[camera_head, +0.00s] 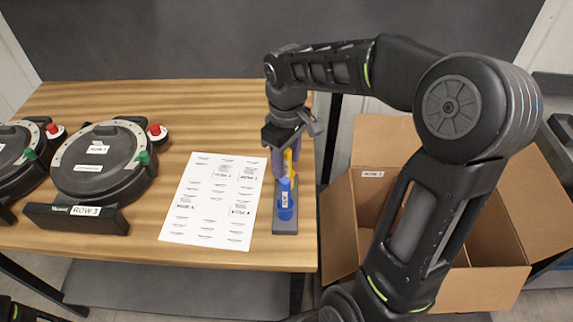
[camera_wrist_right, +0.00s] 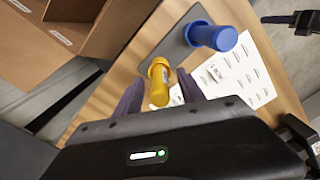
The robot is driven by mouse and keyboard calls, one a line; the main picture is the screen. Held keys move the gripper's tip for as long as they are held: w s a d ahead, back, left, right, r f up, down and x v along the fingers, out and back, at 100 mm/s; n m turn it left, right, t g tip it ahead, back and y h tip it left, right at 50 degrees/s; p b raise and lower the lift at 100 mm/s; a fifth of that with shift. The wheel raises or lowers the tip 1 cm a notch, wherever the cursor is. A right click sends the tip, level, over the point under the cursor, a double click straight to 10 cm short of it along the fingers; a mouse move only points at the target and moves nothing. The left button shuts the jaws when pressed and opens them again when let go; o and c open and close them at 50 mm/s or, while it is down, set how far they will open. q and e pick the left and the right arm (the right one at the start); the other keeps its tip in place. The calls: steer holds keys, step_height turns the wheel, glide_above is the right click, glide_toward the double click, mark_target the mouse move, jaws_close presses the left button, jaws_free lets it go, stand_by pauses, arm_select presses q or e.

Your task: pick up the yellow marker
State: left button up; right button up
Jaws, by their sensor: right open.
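The yellow marker (camera_wrist_right: 158,82) stands upright in a grey holder (camera_head: 286,226) near the right edge of the table. In the head view only part of the yellow marker (camera_head: 288,163) shows, behind the blue marker (camera_head: 286,196) and among the gripper's fingers. The blue marker also shows in the wrist view (camera_wrist_right: 214,36). My right gripper (camera_head: 285,163) points down over the holder, open, with its purplish fingers (camera_wrist_right: 158,95) on either side of the yellow marker. I cannot tell whether a finger touches it.
A printed sheet (camera_head: 212,200) with small labels lies left of the holder. Round black seed meters (camera_head: 102,160) with red and green knobs stand at the left. An open cardboard box (camera_head: 400,150) sits right of the table, behind my right arm.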

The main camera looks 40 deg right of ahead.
jaws_close()
stand_by(0.6)
